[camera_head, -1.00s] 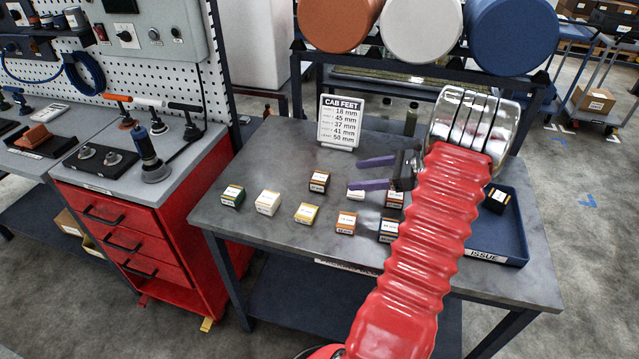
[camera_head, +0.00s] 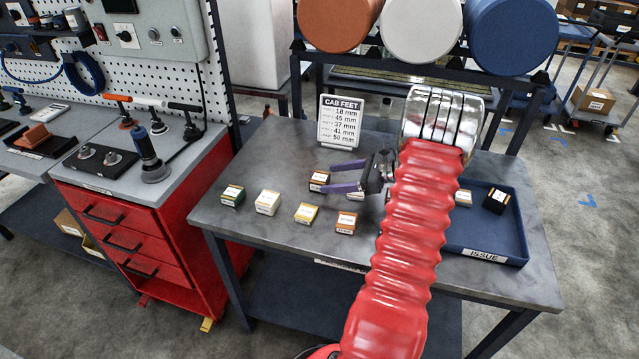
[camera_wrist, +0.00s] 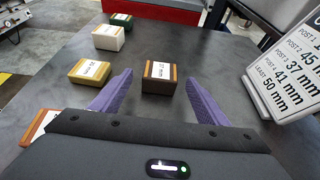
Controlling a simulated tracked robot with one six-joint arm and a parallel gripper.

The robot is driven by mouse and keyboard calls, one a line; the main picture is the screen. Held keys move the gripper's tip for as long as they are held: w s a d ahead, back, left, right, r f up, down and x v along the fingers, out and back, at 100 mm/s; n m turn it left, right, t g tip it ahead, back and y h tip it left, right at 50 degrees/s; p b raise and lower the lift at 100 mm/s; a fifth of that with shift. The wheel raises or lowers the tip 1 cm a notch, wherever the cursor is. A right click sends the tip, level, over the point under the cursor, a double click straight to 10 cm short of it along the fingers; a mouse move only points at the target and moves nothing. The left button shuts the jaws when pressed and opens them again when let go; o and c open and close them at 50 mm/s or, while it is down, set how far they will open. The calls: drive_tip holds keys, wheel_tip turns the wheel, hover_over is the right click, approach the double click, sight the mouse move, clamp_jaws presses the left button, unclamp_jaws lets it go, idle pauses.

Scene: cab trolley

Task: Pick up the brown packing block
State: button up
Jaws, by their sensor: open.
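The brown packing block (camera_head: 319,182), dark with a white label on top, stands on the grey bench. It also shows in the wrist view (camera_wrist: 159,80), upright. My gripper (camera_head: 327,176) is open, its two purple fingers pointing left at the block. In the wrist view the block sits between the two fingertips (camera_wrist: 159,74), with a visible gap on each side. I cannot tell how high the fingers are above the bench.
Nearby stand a green block (camera_head: 232,196), a white block (camera_head: 268,202), a yellow block (camera_head: 306,213) and an orange block (camera_head: 346,223). The cab feet sign (camera_head: 340,121) stands behind. A blue issue tray (camera_head: 510,245) holds a black block (camera_head: 496,200). My arm hides part of the bench.

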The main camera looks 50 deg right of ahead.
sight(323, 178)
drive_tip(key=shift+x, duration=2.6)
drive_tip(key=shift+r, duration=0.1)
drive_tip(key=shift+c, duration=0.2)
drive_tip(key=c, duration=1.1)
drive_tip(key=shift+r, duration=0.1)
drive_tip(key=shift+c, duration=0.2)
wheel_tip(323, 178, up, 10)
drive_tip(key=shift+f, duration=0.1)
